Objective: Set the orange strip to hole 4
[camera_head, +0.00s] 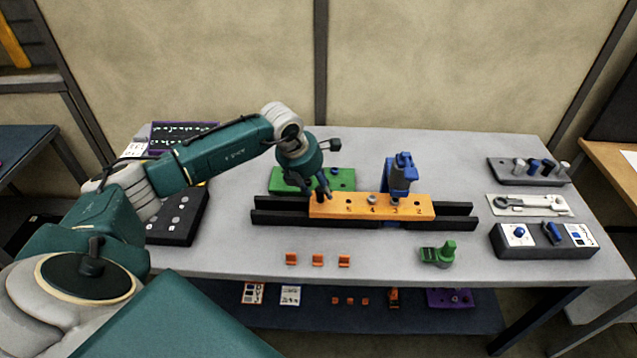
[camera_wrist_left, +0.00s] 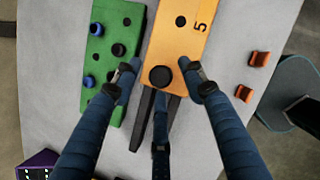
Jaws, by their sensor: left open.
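The orange strip (camera_head: 383,208) lies along a dark double rail on the table. Labels 5, 4, 3 and 2 run left to right along it. A silver pin (camera_head: 372,198) stands at the spot labelled 4; the holes beside it look dark. A black round knob (camera_wrist_left: 160,77) sits at the strip's left end. My left gripper (camera_head: 320,190) is over that end in the head view. In the wrist view the left gripper (camera_wrist_left: 160,72) is open, fingertips either side of the knob, with visible gaps. I cannot tell its height above the strip. My right gripper is not in view.
A blue clamp (camera_head: 399,175) stands behind the strip. A green block (camera_head: 338,180) lies behind the rail (camera_head: 457,211). Several orange clips (camera_head: 318,260) and a green piece (camera_head: 438,255) lie in front. Trays (camera_head: 545,242) fill the table's right side; a black box (camera_head: 176,220) is left.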

